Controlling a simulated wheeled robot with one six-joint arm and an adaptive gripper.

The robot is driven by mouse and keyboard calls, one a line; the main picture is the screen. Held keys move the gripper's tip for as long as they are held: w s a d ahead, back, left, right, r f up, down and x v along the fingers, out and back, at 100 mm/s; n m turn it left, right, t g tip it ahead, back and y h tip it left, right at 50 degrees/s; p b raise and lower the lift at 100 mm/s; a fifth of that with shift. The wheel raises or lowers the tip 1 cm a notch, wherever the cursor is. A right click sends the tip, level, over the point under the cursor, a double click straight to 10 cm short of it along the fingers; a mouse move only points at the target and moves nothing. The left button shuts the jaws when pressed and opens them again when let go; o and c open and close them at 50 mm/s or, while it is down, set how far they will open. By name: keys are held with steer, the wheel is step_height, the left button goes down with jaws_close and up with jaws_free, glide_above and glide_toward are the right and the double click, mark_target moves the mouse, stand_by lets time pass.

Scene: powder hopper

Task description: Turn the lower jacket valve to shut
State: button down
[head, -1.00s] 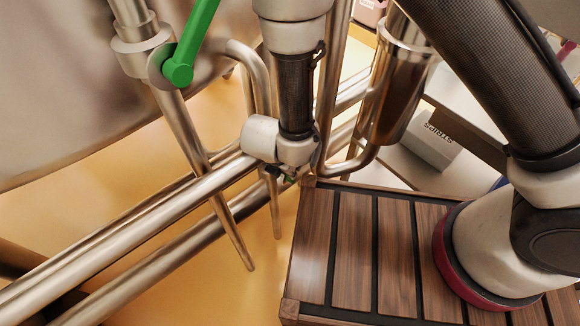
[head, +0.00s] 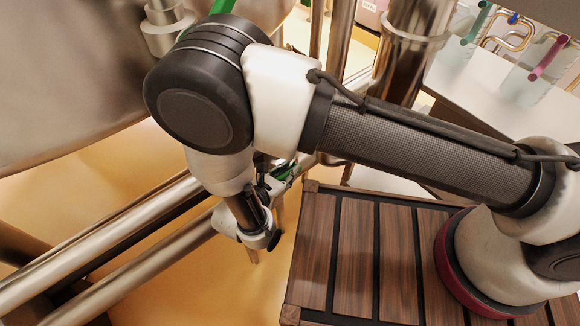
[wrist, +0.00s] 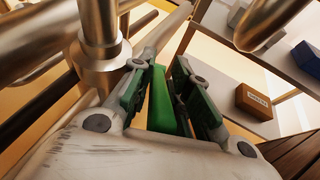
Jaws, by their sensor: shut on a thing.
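In the wrist view, my gripper (wrist: 165,75) has its green-padded fingers on both sides of a green lever (wrist: 161,103), the handle of the lower jacket valve. It is shut on this lever. A steel pipe fitting (wrist: 100,48) stands just left of the fingers. In the head view, my gripper (head: 284,174) is small, low beside the pipes and partly hidden by my own wrist. A bit of green shows there, but I cannot tell lever from finger pad. The lever's angle to its pipe is not clear.
A second green handle (head: 222,6) shows at the top, mostly hidden by my arm. Thick steel pipes (head: 110,247) run diagonally at left under the large vessel (head: 70,80). A slatted wooden platform (head: 355,250) lies right of the gripper. Boxes (wrist: 254,102) sit on a shelf behind.

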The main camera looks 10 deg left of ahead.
steer(key=shift+s+a+f+t+h, duration=0.1)
steer(key=shift+s+f+t+h, duration=0.15)
steer(key=shift+f+t+h, duration=0.65)
steer(key=shift+s+a+f+t+h, duration=0.1)
steer(key=shift+s+f+t, duration=0.3)
steer(key=shift+t, duration=1.05)
steer(key=shift+s+a+f+t+h, duration=0.1)
steer(key=shift+f+t+h, duration=0.4)
steer(key=shift+f+t, duration=0.5)
steer(key=shift+r, duration=0.1)
steer(key=shift+d, duration=0.1)
steer(key=c, duration=1.3)
jaws_free()
steer(key=shift+c, duration=0.2)
steer(key=shift+t, duration=0.25)
steer(key=v, duration=0.7)
steer(key=shift+s, duration=0.2)
steer(key=shift+a, duration=0.25)
